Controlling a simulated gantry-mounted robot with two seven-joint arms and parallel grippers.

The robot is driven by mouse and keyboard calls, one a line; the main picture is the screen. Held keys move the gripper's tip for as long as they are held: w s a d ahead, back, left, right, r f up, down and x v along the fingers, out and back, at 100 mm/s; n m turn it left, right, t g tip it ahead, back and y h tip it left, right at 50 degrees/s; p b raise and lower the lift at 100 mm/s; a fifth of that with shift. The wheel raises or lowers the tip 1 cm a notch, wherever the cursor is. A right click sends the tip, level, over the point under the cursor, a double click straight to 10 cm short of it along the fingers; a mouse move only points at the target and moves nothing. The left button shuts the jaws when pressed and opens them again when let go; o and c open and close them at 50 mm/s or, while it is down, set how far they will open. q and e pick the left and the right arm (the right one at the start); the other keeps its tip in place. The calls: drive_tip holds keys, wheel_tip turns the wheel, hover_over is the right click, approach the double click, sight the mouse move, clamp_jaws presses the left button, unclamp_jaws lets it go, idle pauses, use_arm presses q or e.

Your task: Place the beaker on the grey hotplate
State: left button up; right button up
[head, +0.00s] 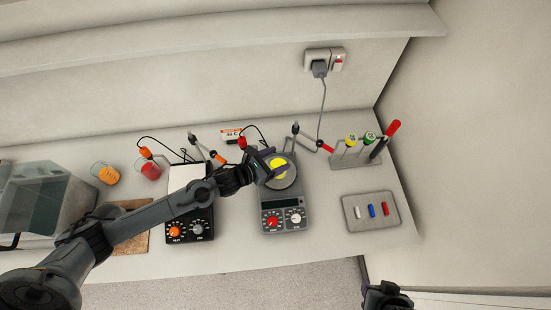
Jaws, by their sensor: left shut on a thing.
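A beaker with yellow liquid (279,167) is at the round top plate of the grey hotplate (285,212). My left gripper (271,165) reaches in from the left and is shut on this beaker. The beaker appears over the plate; from this angle I cannot tell whether its base touches it. The gripper hides part of its left side. My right gripper (386,294) shows only partly at the bottom edge, away from the bench, and its jaws are not clear.
Left of the grey hotplate stands a black hotplate (190,226) with a pale top, partly under my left arm. Beakers of orange (105,173) and red liquid (149,169) stand further left. A rack (357,154) and a grey tray (371,210) are on the right.

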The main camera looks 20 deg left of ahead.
use_arm(q)
drive_tip(key=shift+f, duration=0.15)
drive_tip(key=o, duration=1.6)
